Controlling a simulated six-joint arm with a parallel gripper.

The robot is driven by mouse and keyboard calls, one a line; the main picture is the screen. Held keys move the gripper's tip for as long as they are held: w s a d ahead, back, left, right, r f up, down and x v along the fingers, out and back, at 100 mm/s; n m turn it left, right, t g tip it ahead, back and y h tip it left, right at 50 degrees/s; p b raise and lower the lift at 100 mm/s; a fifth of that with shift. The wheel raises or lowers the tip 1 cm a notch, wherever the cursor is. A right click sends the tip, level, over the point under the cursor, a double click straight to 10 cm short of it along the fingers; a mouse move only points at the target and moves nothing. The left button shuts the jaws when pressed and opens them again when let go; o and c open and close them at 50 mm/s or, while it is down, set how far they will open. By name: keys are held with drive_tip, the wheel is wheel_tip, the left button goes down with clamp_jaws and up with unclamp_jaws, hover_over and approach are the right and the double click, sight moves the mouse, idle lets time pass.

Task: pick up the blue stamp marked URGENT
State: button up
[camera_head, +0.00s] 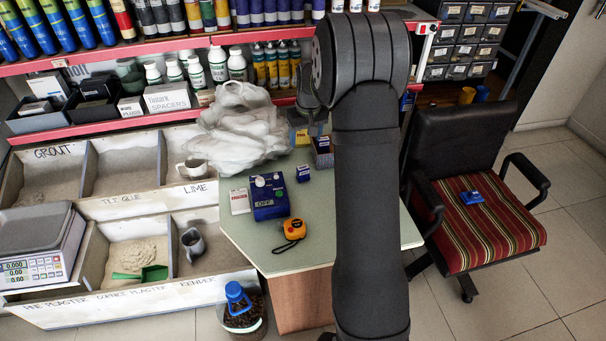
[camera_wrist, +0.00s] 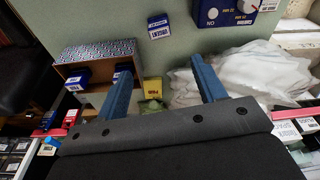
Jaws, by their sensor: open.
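A small blue stamp (camera_wrist: 158,20) with a white label lies alone on the green table in the wrist view, beyond my fingertips and roughly in line with the gap between them. In the head view my own arm hides most of the gripper.
A patterned box (camera_wrist: 98,50) holds other blue stamps (camera_wrist: 78,79); their labels are unreadable. The blue switch box (camera_head: 270,198) and an orange tape measure (camera_head: 292,229) stand nearby. Another blue item (camera_head: 472,197) lies on the chair.

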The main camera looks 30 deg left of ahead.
approach(303, 168)
drive_tip(key=f, duration=0.3)
drive_tip(key=w+a+f, duration=0.1)
drive_tip(key=f, duration=0.1)
drive_tip(key=shift+f, duration=0.15)
drive_tip(key=shift+w+a+f, duration=0.1)
drive_tip(key=shift+a+f, duration=0.05)
drive_tip(key=shift+f, duration=2.55)
drive_tip(key=shift+c, duration=0.4)
drive_tip(key=c, duration=1)
